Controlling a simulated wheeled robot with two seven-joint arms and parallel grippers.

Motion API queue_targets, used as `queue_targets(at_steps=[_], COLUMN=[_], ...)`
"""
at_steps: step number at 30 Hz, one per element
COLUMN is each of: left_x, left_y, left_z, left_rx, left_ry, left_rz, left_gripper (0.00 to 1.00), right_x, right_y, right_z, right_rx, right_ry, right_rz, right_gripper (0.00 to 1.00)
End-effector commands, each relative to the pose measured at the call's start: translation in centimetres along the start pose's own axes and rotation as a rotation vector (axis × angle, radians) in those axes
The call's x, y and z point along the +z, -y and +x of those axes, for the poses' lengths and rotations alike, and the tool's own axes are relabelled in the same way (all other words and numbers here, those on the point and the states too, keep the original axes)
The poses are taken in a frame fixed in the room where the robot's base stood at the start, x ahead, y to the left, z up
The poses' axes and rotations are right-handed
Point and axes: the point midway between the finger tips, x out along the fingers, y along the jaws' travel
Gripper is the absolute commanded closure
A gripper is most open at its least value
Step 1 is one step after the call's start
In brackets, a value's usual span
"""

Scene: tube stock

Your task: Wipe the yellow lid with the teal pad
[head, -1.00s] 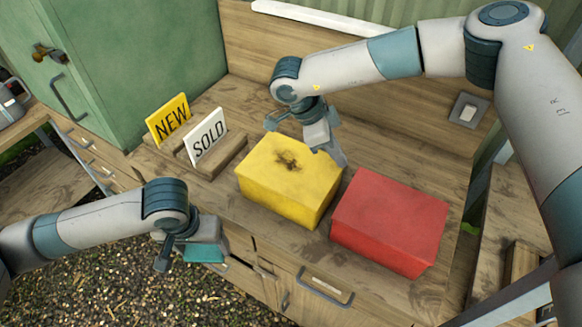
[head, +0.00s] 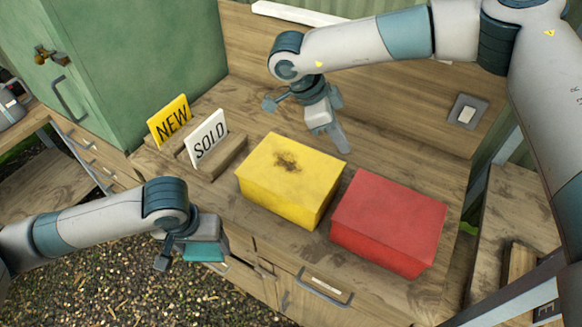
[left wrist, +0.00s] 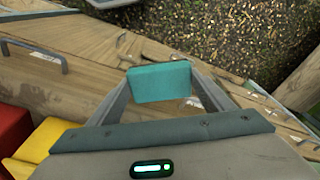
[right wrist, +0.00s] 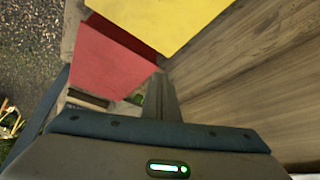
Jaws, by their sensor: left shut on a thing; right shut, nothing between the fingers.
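The yellow box (head: 285,195) stands on the wooden worktop with its flat yellow lid (head: 308,172) on top. A dark brown smudge (head: 287,161) marks the lid. My left gripper (head: 204,250) is shut on the teal pad (head: 203,253), off the front of the worktop, left of and lower than the box. The pad shows between the fingers in the left wrist view (left wrist: 160,82). My right gripper (head: 342,143) is shut and empty, behind the box's back right edge. In the right wrist view the yellow lid (right wrist: 165,20) lies ahead of it.
A red box (head: 388,220) stands right beside the yellow one. A yellow NEW sign (head: 170,120) and a white SOLD sign (head: 207,137) stand in wooden holders on the left. A green cabinet (head: 130,70) is behind them. The back right worktop is bare.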

Motion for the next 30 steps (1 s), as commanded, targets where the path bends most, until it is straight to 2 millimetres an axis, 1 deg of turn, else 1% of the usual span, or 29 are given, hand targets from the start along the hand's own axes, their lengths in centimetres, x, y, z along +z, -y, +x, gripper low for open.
queue_targets(at_steps=[17, 20, 23, 26, 30], left_x=[0.0, 0.1, 0.1, 0.2, 0.3], left_y=[0.0, 0.0, 0.0, 0.0, 0.0], left_z=[0.2, 0.6, 1.1, 1.8, 2.7], left_rx=[0.0, 0.0, 0.0, 0.0, 0.0], left_ry=[0.0, 0.0, 0.0, 0.0, 0.0], left_rz=[0.0, 0.0, 0.0, 0.0, 0.0], left_gripper=[0.44, 0.44, 0.44, 0.44, 0.44], right_x=[-0.1, 0.0, 0.0, 0.0, 0.1], right_y=[0.0, 0.1, 0.1, 0.1, 0.1], right_z=[-0.7, -1.4, -2.4, -3.9, -6.4], right_rx=[-0.001, -0.001, -0.003, -0.002, -0.003], right_ry=[0.001, 0.001, 0.001, 0.001, 0.002], right_rz=[0.001, 0.001, 0.001, 0.003, 0.001], right_gripper=[1.0, 1.0, 1.0, 1.0, 1.0])
